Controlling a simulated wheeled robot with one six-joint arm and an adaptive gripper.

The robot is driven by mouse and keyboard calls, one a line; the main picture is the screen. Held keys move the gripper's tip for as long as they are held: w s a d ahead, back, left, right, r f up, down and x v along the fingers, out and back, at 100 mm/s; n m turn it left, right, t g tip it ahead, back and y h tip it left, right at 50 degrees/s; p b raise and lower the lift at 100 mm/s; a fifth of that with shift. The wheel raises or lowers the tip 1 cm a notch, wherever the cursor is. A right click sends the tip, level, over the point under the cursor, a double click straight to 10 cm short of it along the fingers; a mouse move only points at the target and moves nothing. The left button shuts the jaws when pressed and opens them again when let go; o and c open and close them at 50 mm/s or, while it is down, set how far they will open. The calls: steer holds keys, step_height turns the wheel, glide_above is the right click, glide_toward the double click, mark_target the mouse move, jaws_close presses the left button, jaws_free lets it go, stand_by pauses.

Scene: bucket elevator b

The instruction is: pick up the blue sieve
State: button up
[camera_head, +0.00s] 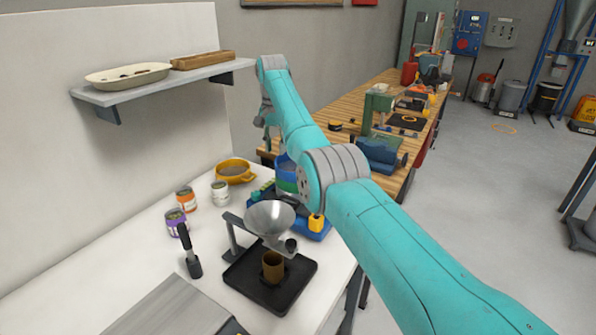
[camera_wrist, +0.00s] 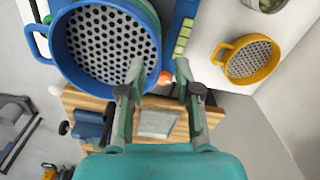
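The blue sieve (camera_wrist: 105,45) is a round blue ring with a perforated plate, large at the upper left of the wrist view. In the head view, the blue sieve (camera_head: 284,163) is mostly hidden behind my arm. My gripper (camera_wrist: 160,78) is open, with nothing held between its two fingers. The left finger's tip overlaps the sieve's right edge in the wrist view; I cannot tell whether they touch. In the head view, my gripper (camera_head: 265,122) hangs above and beyond the white table, partly hidden by my arm.
A yellow sieve (camera_head: 235,173) lies near the wall, also in the wrist view (camera_wrist: 250,60). A metal funnel (camera_head: 270,215) stands over a black tray (camera_head: 245,270). Several cans stand nearby. A shelf (camera_head: 160,88) juts from the wall. A wooden workbench (camera_head: 345,105) stands behind.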

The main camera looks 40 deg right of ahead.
mark_target(276, 160)
step_height(276, 160, down, 5)
steer(key=shift+s+f, duration=0.1)
jaws_close()
